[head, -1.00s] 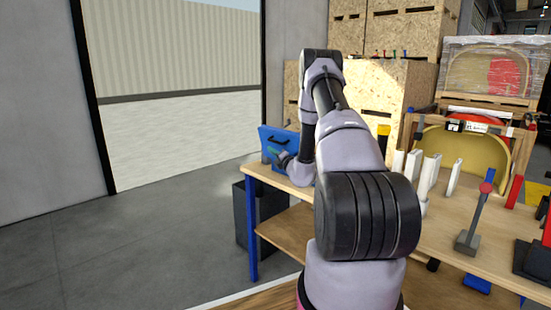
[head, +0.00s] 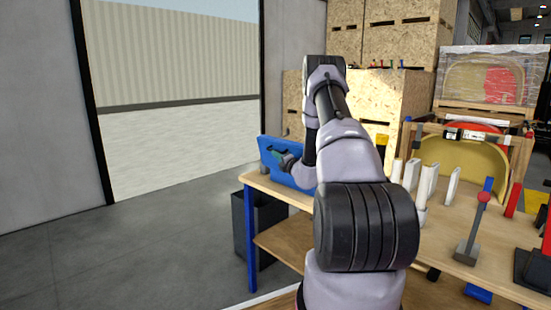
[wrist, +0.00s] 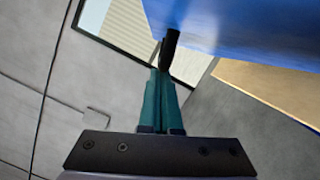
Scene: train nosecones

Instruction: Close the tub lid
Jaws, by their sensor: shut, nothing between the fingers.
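The blue tub lid (head: 296,172) is a slanted panel at the far left end of the workbench, partly covered by my arm. In the wrist view the lid (wrist: 255,28) fills the upper right as a blurred blue surface. My gripper (head: 279,158) is in front of the lid's left part. In the wrist view its teal fingers (wrist: 160,75) are together and empty. Their tips are beside a small black piece (wrist: 171,45) at the lid's edge; I cannot tell if they touch. The tub's body cannot be made out.
The wooden workbench (head: 450,236) holds white upright pieces (head: 428,180) and a grey stand with a red top (head: 472,232) at right. A dark bin (head: 268,219) stands on the floor beside the bench's left end. The floor at left is clear.

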